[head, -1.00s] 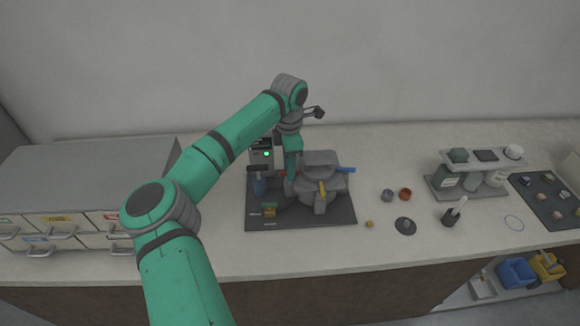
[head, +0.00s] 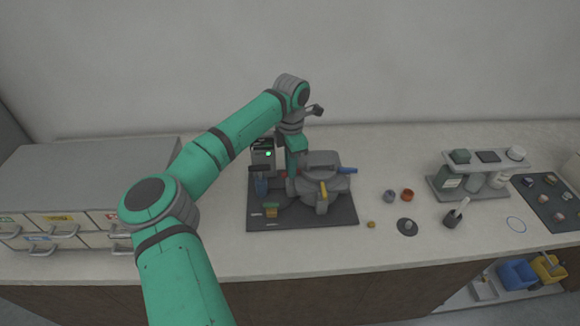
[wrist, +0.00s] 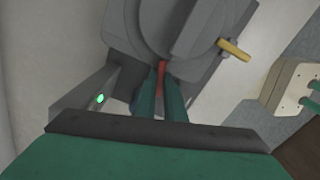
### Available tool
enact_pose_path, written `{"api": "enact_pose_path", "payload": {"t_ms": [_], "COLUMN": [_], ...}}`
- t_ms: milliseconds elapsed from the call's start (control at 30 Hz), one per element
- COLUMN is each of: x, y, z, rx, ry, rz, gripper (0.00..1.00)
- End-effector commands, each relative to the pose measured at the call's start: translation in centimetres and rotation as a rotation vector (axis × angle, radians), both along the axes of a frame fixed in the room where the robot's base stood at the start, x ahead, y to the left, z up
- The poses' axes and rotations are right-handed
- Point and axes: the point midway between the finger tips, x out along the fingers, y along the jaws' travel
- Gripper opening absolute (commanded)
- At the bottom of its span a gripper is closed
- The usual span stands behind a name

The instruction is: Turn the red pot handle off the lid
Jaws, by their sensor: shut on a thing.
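The red pot handle (wrist: 162,67) shows in the wrist view as a short red strip between my fingertips, at the edge of the round grey lid (wrist: 178,25). My gripper (wrist: 161,78) is shut on it; the fingers hide most of the handle. In the head view my gripper (head: 291,178) reaches down at the left side of the grey press pot and its lid (head: 320,160). The red handle is hidden there behind my gripper. A yellow handle (head: 323,190) at the front and a blue handle (head: 347,170) at the right also stick out from the pot.
The press stands on a dark mat (head: 340,214). A unit with a green light (head: 262,153) stands close left of my gripper. Drawers (head: 85,185) fill the left.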

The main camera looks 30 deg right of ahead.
Motion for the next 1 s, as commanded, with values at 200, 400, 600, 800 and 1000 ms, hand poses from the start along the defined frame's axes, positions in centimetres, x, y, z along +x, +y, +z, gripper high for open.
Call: {"api": "enact_pose_path", "payload": {"t_ms": [200, 400, 600, 800, 1000], "x": [0.16, 0.14, 0.17, 0.18, 0.16], "y": [-0.33, -0.42, -0.29, -0.23, -0.22], "z": [0.16, 0.17, 0.16, 0.17, 0.19], "rx": [-0.007, -0.008, -0.009, -0.010, -0.009], "ry": [-0.009, -0.008, -0.006, -0.005, -0.003], "rz": [0.190, 0.379, 0.571, 0.762, 0.951], "gripper": [0.00, 0.00, 0.00, 0.00, 0.00]}}
